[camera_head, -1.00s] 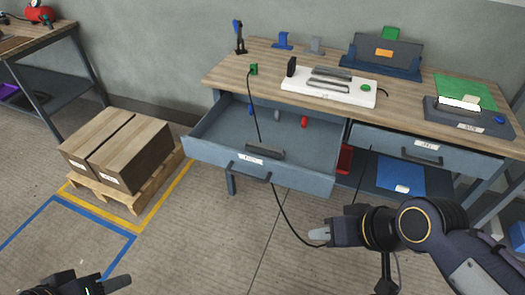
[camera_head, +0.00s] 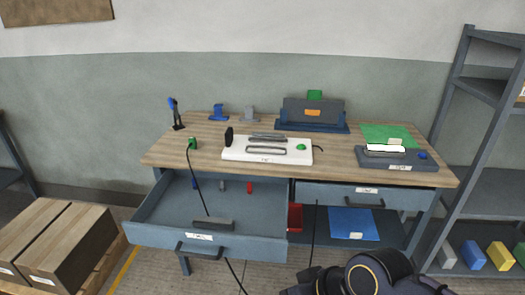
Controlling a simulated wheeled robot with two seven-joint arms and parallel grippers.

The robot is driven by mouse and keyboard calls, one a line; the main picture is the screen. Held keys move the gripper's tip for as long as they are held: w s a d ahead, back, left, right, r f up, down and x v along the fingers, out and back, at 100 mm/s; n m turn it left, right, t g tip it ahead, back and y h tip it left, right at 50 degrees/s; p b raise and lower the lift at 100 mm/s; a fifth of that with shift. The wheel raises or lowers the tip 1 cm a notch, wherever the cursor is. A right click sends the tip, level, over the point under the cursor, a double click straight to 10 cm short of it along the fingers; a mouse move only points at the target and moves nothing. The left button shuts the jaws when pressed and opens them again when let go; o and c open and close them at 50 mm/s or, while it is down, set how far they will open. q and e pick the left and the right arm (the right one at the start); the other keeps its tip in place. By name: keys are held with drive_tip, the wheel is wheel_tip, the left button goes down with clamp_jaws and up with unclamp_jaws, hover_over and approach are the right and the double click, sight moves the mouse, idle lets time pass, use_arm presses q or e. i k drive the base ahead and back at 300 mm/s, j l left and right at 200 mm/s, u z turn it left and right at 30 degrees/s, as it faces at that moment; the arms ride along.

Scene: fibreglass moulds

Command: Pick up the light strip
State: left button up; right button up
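A bright white strip (camera_head: 385,148) lies on a dark grey fixture (camera_head: 397,160) at the right end of the workbench; it is probably the light strip, though I cannot tell for certain. A dark grey bar (camera_head: 207,223) lies in the open left drawer (camera_head: 150,220), near its front. A black cable (camera_head: 197,180) runs from a green piece on the bench down to the drawer. My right arm shows at the bottom edge, below and in front of the bench, with its gripper end cut off by the frame. Its fingers are not visible. My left gripper is out of view.
The wooden bench top (camera_head: 215,160) also bears a white board (camera_head: 265,150) with grey bars, a blue holder (camera_head: 310,125) and a green sheet (camera_head: 390,133). A shelf rack (camera_head: 450,120) stands at the right. Boxes (camera_head: 60,245) sit at the lower left.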

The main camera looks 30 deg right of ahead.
sight(224, 224)
drive_tip(key=i+j+z, duration=0.1)
drive_tip(key=z, duration=0.3)
drive_tip(key=i+j+z, duration=0.2)
drive_tip(key=z, duration=0.15)
drive_tip(key=i+j+z, duration=0.2)
drive_tip(key=z, duration=0.2)
drive_tip(key=i+j, duration=0.2)
drive_tip(key=j, duration=0.2)
drive_tip(key=i+j+z, duration=0.1)
drive_tip(key=i+j, duration=0.35)
drive_tip(key=j, duration=0.3)
